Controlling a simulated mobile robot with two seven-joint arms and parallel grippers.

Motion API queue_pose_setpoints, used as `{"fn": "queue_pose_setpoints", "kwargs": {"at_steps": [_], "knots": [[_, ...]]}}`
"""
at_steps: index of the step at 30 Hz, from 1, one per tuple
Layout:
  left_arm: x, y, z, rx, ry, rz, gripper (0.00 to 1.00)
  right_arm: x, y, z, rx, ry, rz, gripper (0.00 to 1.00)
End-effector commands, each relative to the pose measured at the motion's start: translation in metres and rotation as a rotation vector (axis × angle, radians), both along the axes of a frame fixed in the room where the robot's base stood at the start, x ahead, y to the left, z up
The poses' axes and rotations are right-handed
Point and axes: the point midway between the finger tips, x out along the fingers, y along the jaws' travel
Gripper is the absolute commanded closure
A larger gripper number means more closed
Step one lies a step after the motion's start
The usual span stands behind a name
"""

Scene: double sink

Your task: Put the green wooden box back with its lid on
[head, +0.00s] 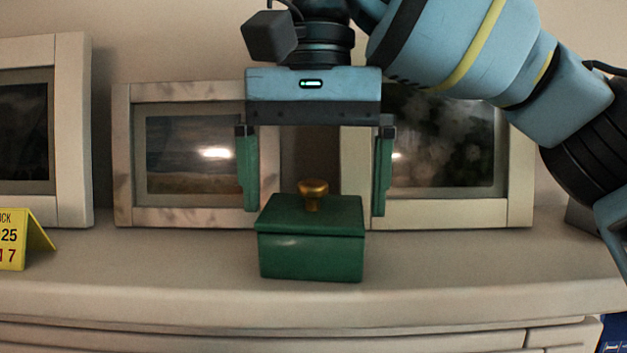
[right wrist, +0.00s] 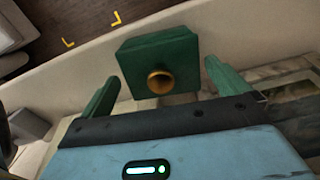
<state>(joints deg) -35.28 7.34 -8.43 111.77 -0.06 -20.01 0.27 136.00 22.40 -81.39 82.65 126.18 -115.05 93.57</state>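The green wooden box (head: 311,257) stands upright on the pale cabinet top, near its front edge. Its green lid (head: 338,213) with a brass knob (head: 313,194) sits on it and looks closed. My right gripper (head: 314,212) is open, with its two green fingers spread wide to either side of the knob, above and behind the box. Nothing is between the fingers in its grip. In the right wrist view the lid (right wrist: 180,58) and knob (right wrist: 160,81) show just beyond and between the open fingertips. My left gripper is not in view.
Framed pictures (head: 190,157) lean against the wall behind the box, close to the fingers. Another frame (head: 70,130) stands at the left. A yellow sign (head: 22,240) is at the left edge. The cabinet top (head: 150,262) is clear on both sides of the box.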

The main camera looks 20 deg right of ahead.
Motion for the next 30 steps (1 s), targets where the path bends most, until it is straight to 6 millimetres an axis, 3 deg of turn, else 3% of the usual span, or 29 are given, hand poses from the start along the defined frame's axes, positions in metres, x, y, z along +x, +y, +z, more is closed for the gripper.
{"fn": "queue_pose_setpoints", "kwargs": {"at_steps": [8,18,30], "knots": [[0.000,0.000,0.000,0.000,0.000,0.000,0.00,0.000,0.000,0.013,-0.002,-0.002,-0.002,0.00],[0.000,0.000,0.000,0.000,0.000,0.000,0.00,-0.001,0.000,0.057,-0.002,-0.007,-0.005,0.00],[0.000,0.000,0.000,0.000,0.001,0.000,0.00,-0.001,0.000,0.077,-0.003,0.000,0.001,0.00]]}}
